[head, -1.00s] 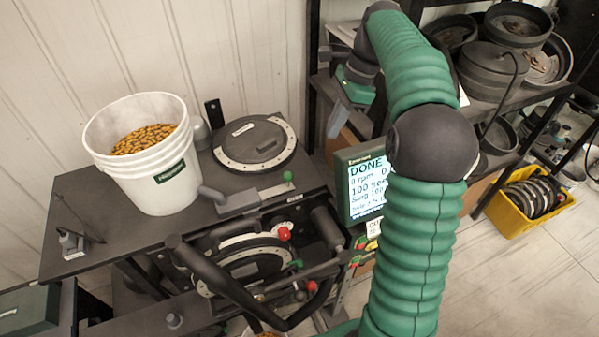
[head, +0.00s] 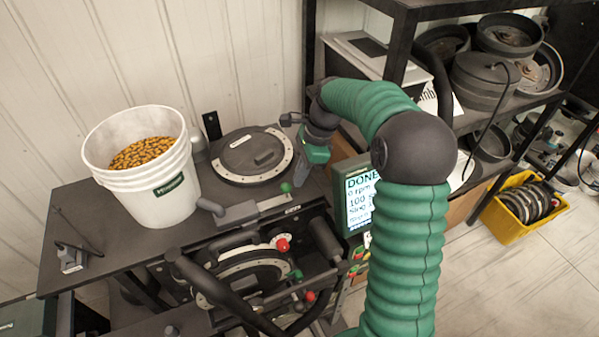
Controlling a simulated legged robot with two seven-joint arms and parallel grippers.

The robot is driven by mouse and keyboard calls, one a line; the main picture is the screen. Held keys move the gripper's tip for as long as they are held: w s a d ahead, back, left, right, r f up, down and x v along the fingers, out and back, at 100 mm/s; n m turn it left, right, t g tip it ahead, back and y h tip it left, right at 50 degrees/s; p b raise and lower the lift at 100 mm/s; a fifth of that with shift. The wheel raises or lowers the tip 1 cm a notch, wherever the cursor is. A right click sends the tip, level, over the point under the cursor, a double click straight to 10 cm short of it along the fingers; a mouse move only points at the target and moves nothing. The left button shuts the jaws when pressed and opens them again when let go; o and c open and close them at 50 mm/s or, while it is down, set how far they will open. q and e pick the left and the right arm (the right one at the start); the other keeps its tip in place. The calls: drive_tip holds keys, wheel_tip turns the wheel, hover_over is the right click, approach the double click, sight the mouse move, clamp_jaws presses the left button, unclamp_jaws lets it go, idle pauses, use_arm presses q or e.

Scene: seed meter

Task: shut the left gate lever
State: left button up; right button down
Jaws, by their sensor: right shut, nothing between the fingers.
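The seed meter stands on the dark bench, with a round disc cover (head: 252,153) on top. A lever with a green knob (head: 286,187) sits at the end of a grey block on the bench edge. Below, on the front, are a red knob (head: 283,245), a green knob (head: 297,275) and another red knob (head: 310,296). I cannot tell which of these is the left gate lever. My right gripper (head: 302,182) is shut and empty, pointing down just right of the upper green knob, seemingly apart from it. My left gripper is not in view.
A white bucket of seed (head: 165,202) stands left on the bench. A lit display (head: 360,200) stands right of the meter, close to my right arm. A dark curved bar (head: 215,287) crosses the meter's front. Shelves with round parts and a yellow crate (head: 502,228) are at right.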

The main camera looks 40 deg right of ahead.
drive_tip(key=shift+w+a, duration=0.1)
drive_tip(key=shift+a, duration=0.15)
drive_tip(key=shift+a+r, duration=0.1)
drive_tip(key=p, duration=0.1)
hover_over(280, 202)
drive_tip(key=shift+w, duration=0.1)
